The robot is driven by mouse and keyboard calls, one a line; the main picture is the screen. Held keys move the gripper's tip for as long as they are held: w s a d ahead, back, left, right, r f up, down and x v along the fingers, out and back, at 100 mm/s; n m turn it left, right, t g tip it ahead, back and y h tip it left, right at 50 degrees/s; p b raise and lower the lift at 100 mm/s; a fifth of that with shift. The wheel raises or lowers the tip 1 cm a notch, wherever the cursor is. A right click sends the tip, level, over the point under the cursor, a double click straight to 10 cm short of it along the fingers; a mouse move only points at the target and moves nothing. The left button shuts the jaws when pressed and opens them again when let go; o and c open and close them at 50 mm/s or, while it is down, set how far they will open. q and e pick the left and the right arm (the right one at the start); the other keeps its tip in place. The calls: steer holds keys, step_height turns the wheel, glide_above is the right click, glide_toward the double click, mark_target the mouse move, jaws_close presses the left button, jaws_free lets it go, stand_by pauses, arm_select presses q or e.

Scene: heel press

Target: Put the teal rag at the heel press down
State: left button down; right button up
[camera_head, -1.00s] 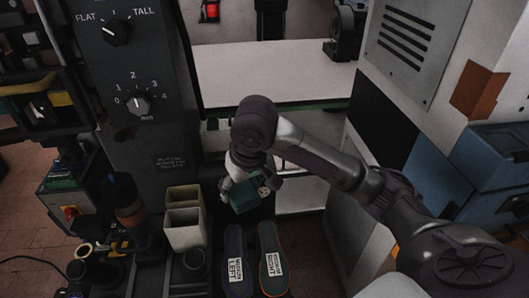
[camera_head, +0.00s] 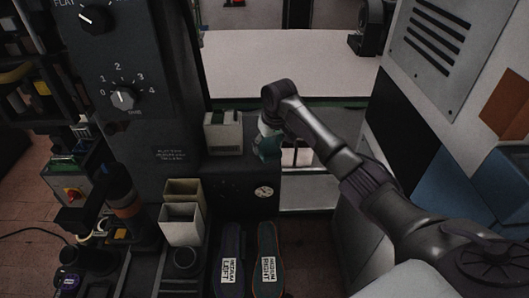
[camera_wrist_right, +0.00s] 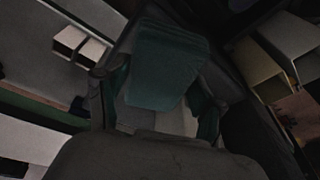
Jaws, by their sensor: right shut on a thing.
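The teal rag (camera_wrist_right: 165,62) shows in the wrist view as a folded dark teal piece between the fingers of my right gripper (camera_wrist_right: 160,95). In the head view my right gripper (camera_head: 268,145) is shut on the rag above the right end of a dark ledge, and the wrist hides most of the rag. Whether the rag touches the ledge cannot be told. The heel press (camera_head: 125,60) is the dark machine with dials at left. My left gripper is not in view.
A pale box (camera_head: 223,140) stands on the ledge left of my gripper. A white cabinet (camera_head: 445,60) is at right.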

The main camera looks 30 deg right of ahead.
mark_target(265, 152)
steer(key=shift+w+a+f, duration=0.2)
steer(key=shift+w+f, duration=0.15)
steer(key=shift+w, duration=0.4)
steer(key=shift+w+f, duration=0.1)
steer(key=shift+f, duration=0.1)
steer(key=x, duration=0.1)
steer(key=p+x, duration=0.1)
steer(key=x, duration=0.1)
steer(key=shift+s+d+f, duration=0.1)
steer(key=shift+s+f, duration=0.1)
steer(key=shift+s, duration=0.2)
steer(key=shift+f, duration=0.25)
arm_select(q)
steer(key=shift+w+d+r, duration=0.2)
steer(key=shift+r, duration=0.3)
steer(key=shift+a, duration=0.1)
arm_select(e)
steer(key=shift+f, duration=0.15)
steer(key=o, duration=1.3)
